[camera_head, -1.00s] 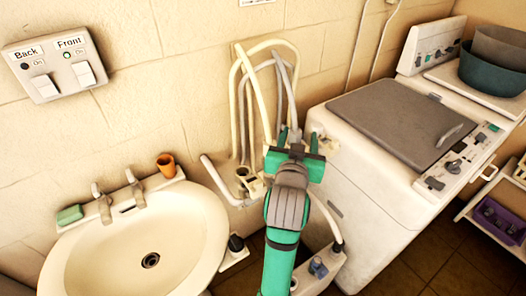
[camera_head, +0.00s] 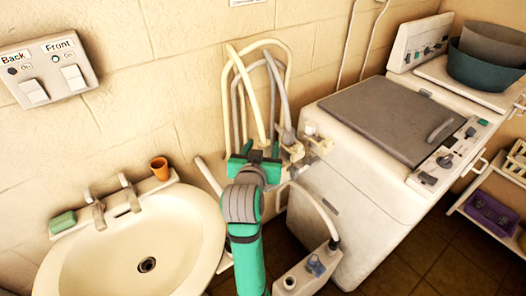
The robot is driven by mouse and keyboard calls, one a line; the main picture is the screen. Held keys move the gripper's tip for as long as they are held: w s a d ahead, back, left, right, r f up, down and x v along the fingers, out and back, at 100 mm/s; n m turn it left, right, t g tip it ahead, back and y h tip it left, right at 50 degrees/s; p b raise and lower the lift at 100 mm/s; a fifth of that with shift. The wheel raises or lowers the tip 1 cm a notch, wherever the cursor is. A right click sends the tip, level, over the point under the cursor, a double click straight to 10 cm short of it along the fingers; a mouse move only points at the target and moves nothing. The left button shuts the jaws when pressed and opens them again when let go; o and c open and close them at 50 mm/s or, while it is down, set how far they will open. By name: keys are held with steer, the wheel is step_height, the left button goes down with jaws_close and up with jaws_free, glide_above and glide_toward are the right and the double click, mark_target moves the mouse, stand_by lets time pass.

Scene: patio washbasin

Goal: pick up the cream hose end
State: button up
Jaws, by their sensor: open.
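Cream hoses (camera_head: 283,65) and grey hoses (camera_head: 240,105) loop up against the wall between the basin and the washing machine. One cream hose (camera_head: 246,88) slants down to the right, and its lower end comes down by my gripper. Which end belongs to which hose is hard to tell there. My gripper (camera_head: 262,146) is green, open and points toward the wall at the foot of the hoses. Its fingers stand apart near the cream hose's lower part. I cannot tell whether the hose lies between them. My gripper and wrist hide part of the hose fittings.
Pale fittings (camera_head: 318,142) stand close to my gripper's right, beside the grey-lidded washing machine (camera_head: 312,190). The basin (camera_head: 95,250) is at left, with an orange cup (camera_head: 160,168) on its rim. A white box with a hose (camera_head: 308,278) stands low at right.

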steer(key=x, duration=0.5)
steer(key=shift+w+d, duration=0.15)
steer(key=shift+c, duration=0.5)
steer(key=shift+r, duration=0.1)
steer(key=c, duration=1.1)
